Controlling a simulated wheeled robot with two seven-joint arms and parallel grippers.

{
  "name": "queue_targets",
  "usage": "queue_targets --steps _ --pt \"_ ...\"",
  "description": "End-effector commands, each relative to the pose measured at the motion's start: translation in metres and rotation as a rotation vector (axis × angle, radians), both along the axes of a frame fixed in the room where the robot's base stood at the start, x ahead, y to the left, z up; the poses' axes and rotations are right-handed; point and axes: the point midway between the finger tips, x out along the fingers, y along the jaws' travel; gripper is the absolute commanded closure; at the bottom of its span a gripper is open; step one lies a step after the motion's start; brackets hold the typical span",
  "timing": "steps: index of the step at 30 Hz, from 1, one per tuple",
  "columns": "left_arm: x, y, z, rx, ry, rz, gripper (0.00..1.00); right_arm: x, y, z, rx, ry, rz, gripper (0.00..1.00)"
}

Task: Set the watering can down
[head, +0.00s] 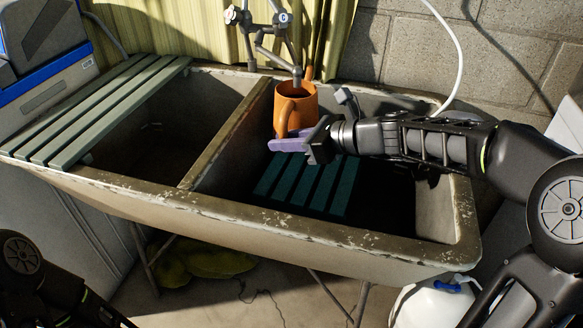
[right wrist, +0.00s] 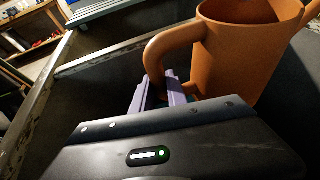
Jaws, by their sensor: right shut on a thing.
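The orange watering can (head: 299,101) is upright over the right basin of the sink, under the faucet. It also shows large in the right wrist view (right wrist: 235,55), with its curved handle on the left. My right gripper (head: 287,142) has purple fingers and is shut on the handle (right wrist: 163,52). In the right wrist view the purple fingers (right wrist: 160,95) are at the handle's lower part. A green slatted rack (head: 305,185) lies lower in the right basin. I cannot tell whether the can's base touches anything. My left gripper is not seen; only part of my left arm shows at the lower left.
The double stone sink (head: 300,228) has a divider (head: 228,135) left of the can. A pale green slatted board (head: 100,105) lies across the left basin's left end. The metal faucet (head: 280,50) stands close above the can. A white jug (head: 432,302) is on the floor.

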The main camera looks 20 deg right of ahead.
Motion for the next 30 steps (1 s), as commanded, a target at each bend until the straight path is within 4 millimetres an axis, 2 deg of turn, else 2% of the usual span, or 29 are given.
queue_targets --steps 1,3,6,17,20,25,30 --pt "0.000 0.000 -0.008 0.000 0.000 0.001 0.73 0.000 0.000 -0.013 0.000 0.003 -0.001 1.00" --pt "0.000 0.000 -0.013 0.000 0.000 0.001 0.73 0.000 0.000 -0.026 0.000 0.003 -0.001 1.00" --pt "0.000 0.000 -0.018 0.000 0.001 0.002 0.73 0.000 0.000 -0.038 0.000 0.003 -0.001 1.00" --pt "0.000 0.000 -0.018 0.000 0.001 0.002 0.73 0.000 0.000 -0.041 0.000 0.000 -0.001 1.00" --pt "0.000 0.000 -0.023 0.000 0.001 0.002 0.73 0.000 0.000 -0.051 -0.001 0.002 0.000 1.00" --pt "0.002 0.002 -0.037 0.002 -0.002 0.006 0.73 0.000 0.000 -0.081 0.001 0.004 0.000 1.00" --pt "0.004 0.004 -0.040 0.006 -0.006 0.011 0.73 0.000 0.000 -0.091 -0.002 0.000 -0.001 1.00"
